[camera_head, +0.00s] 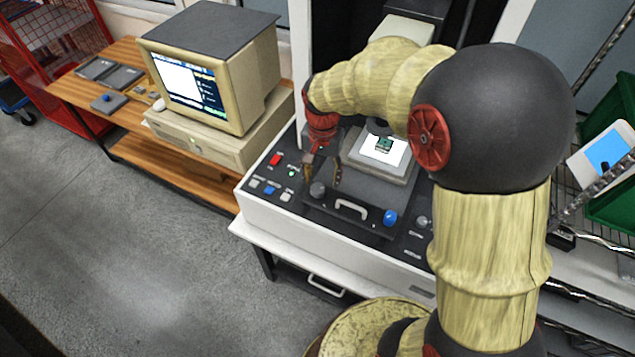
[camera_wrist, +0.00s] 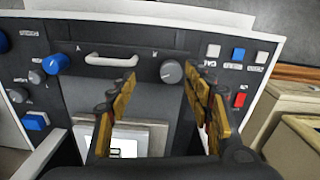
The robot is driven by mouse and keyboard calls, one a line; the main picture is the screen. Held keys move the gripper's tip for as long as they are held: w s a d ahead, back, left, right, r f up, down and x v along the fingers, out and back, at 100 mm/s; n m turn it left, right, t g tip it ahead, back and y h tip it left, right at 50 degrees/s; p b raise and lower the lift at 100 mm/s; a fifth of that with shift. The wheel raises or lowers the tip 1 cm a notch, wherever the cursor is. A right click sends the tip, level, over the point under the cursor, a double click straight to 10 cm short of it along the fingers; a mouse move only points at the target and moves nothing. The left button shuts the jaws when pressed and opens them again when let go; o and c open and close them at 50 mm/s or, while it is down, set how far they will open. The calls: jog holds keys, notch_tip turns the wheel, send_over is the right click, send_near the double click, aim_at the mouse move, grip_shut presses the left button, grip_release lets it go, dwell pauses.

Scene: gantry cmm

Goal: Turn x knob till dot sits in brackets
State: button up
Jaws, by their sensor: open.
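A dark control panel fronts the white machine. A round grey knob (camera_head: 318,189) sits at its left, beside a pale handle (camera_head: 351,209). My gripper (camera_head: 322,178) is open and empty at that knob; in the wrist view the knob (camera_wrist: 172,72) shows between the spread fingertips (camera_wrist: 168,76), with gaps on both sides. A blue knob (camera_head: 390,217) and a smaller grey knob (camera_head: 422,222) sit further right. I cannot read which label marks x. The monitor (camera_head: 188,84) is lit, but no dot or brackets can be made out. A small lit square (camera_head: 385,146) is on the stage.
Red, white and blue buttons (camera_head: 272,188) lie left of the grey knob. The computer stands on a wooden desk (camera_head: 80,92) at the left. Green bins (camera_head: 608,112) on a wire rack are at the right. The grey floor (camera_head: 130,240) in front is clear.

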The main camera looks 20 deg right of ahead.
aim_at(318, 188)
jog(key=shift+w+f+m, duration=0.3)
jog(key=shift+w+m, duration=0.1)
jog(key=shift+w, duration=0.15)
jog(key=shift+w+f+m, duration=0.3)
jog(key=shift+w+m, duration=0.1)
jog(key=shift+w, duration=0.15)
jog(key=shift+w+f+m, duration=0.15)
jog(key=shift+w+m, duration=0.35)
jog(key=shift+m, duration=0.2)
jog(key=shift+f, duration=0.2)
notch_tip(318, 188, down, 7)
jog(key=shift+w+f+b, duration=0.1)
jog(key=shift+f+b, duration=0.05)
jog(key=shift+b, duration=0.4)
jog(key=shift+c, duration=1.3)
jog(key=c, duration=0.9)
